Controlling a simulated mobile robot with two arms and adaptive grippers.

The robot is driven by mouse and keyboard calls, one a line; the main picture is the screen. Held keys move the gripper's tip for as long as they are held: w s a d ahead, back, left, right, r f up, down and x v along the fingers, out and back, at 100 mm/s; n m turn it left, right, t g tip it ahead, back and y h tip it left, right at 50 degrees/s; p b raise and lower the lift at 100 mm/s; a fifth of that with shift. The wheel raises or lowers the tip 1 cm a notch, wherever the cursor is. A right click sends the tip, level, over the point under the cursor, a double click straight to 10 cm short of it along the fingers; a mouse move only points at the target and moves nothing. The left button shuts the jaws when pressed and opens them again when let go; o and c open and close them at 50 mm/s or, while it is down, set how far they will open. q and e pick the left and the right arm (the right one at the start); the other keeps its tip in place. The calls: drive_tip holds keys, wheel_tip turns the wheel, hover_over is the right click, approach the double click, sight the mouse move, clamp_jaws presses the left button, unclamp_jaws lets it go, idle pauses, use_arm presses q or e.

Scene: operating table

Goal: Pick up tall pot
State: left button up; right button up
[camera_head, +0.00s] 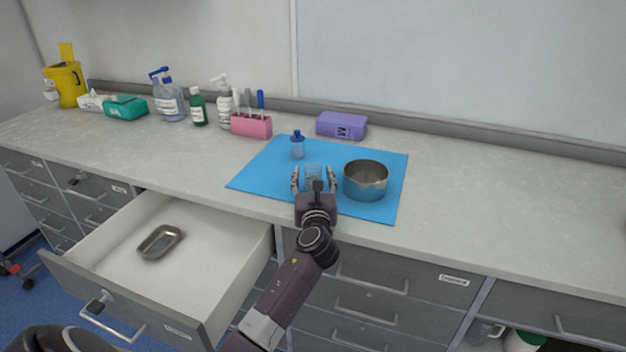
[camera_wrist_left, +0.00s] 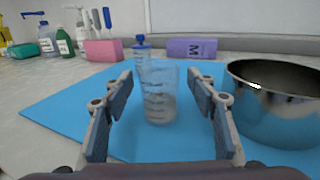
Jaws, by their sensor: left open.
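A round steel pot (camera_head: 366,180) stands on the blue mat (camera_head: 260,178), to the right of my left gripper. It also shows at the right of the left wrist view (camera_wrist_left: 275,105). My left gripper (camera_head: 314,174) is open over the mat, with its fingers on either side of a clear measuring cup (camera_wrist_left: 159,92). The cup stands upright between the fingers, apart from both of them. In the head view the gripper partly hides the cup. My right gripper is not in view.
A small blue-capped bottle (camera_head: 298,146) stands behind the cup on the mat. A purple box (camera_head: 342,125) and a pink holder (camera_head: 252,126) stand behind the mat. An open drawer (camera_head: 205,285) holds a metal tray (camera_head: 160,242).

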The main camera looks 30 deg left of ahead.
use_arm(q)
drive_tip(key=c, duration=1.1)
drive_tip(key=shift+c, duration=0.9)
drive_tip(key=shift+r, duration=0.1)
